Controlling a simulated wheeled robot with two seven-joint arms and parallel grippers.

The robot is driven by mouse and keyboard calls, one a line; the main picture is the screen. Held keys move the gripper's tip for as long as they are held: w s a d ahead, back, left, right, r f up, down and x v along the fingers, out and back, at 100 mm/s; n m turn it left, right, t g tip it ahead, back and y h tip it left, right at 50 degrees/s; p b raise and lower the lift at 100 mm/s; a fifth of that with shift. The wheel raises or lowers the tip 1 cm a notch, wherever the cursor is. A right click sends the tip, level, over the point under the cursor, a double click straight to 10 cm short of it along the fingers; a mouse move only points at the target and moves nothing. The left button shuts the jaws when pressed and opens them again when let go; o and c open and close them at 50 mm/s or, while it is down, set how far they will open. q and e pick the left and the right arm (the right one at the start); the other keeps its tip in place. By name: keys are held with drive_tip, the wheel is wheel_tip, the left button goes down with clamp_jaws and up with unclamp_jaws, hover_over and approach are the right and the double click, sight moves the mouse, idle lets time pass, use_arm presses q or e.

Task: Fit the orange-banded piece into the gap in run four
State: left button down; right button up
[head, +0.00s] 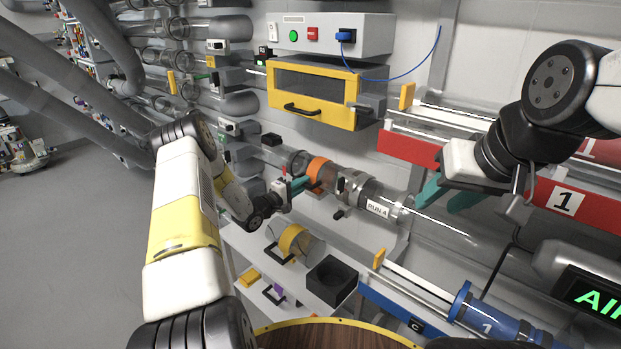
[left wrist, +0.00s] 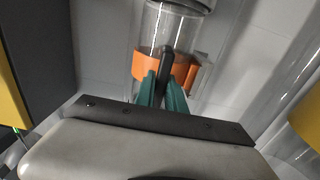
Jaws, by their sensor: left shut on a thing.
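The orange-banded piece (head: 319,170) is a clear tube section with an orange band; its band also shows in the left wrist view (left wrist: 149,66). My left gripper (head: 300,184) is shut on its dark handle, with the teal fingers on either side of the handle in the left wrist view (left wrist: 167,92). The piece lies roughly in line with run four, beside the metal clamp (head: 350,186) left of the label (head: 377,209), which seems to read RUN 4. Whether its ends are seated, I cannot tell. My right gripper (head: 447,194) is open and empty, right of the run.
A yellow-banded piece (head: 293,240) and a black square holder (head: 331,281) are on the white shelf below. A yellow-framed drawer box (head: 311,92) juts out above. Red rails (head: 408,149) and a blue rail (head: 402,312) are on the right.

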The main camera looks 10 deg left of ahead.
use_arm(q)
drive_tip(key=shift+f, duration=0.1)
drive_tip(key=c, duration=1.3)
unclamp_jaws()
drive_tip(key=shift+f, duration=0.1)
drive_tip(key=shift+v, duration=3.9)
